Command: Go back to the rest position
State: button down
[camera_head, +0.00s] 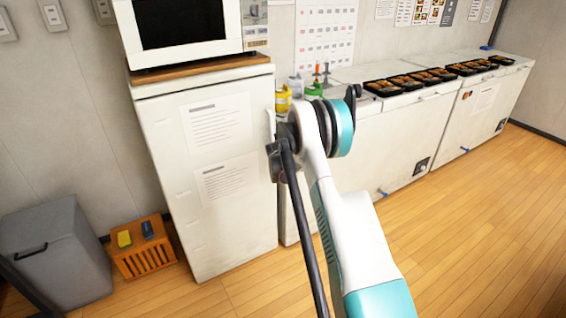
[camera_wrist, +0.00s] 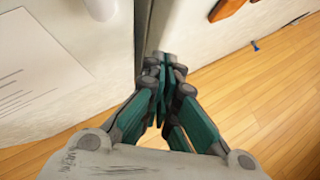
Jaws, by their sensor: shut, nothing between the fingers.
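My gripper (camera_wrist: 165,62) shows in the wrist view with its fingertips together and nothing between them. It points down past the fridge edge, with wooden floor below.
A white fridge (camera_head: 155,130) with a microwave (camera_head: 180,25) on top stands close to the left of my arm. A grey bin (camera_head: 60,250) and an orange wooden crate (camera_head: 143,255) sit at the lower left. The wooden floor (camera_head: 480,210) at right is clear.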

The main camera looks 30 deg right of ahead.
jog(key=s+r+p, duration=0.2)
jog(key=s+r, duration=0.3)
jog(key=shift+s+a+r, duration=0.15)
jog(key=shift+s+r, duration=0.05)
jog(key=shift+s, duration=0.15)
jog(key=s+a+r+m+y, duration=0.1)
jog(key=s+a+r+m, duration=0.3)
jog(key=r, duration=0.4)
jog(key=s+a+r+m+y, duration=0.1)
jog(key=a+r+m, duration=0.2)
jog(key=a+r, duration=0.45)
jog(key=s+a+r+m+y+p, duration=0.1)
jog(key=s+a+r+m, duration=0.7)
jog(key=s+a+r, duration=0.35)
jog(key=s+a+m+y, duration=0.1)
jog(key=s+a+m, duration=0.2)
jog(key=s, duration=0.6)
jog(key=s+a+f+m, duration=0.1)
jog(key=s+a+m, duration=0.3)
jog(key=s, duration=0.5)
jog(key=s+a+f+m+y, duration=0.1)
jog(key=s+a+m, duration=0.3)
jog(key=s, duration=0.5)
jog(key=shift+s+a+m+y, duration=0.15)
jog(key=shift+s+m+y, duration=0.15)
jog(key=shift+m, duration=0.9)
jog(key=shift+f, duration=0.1)
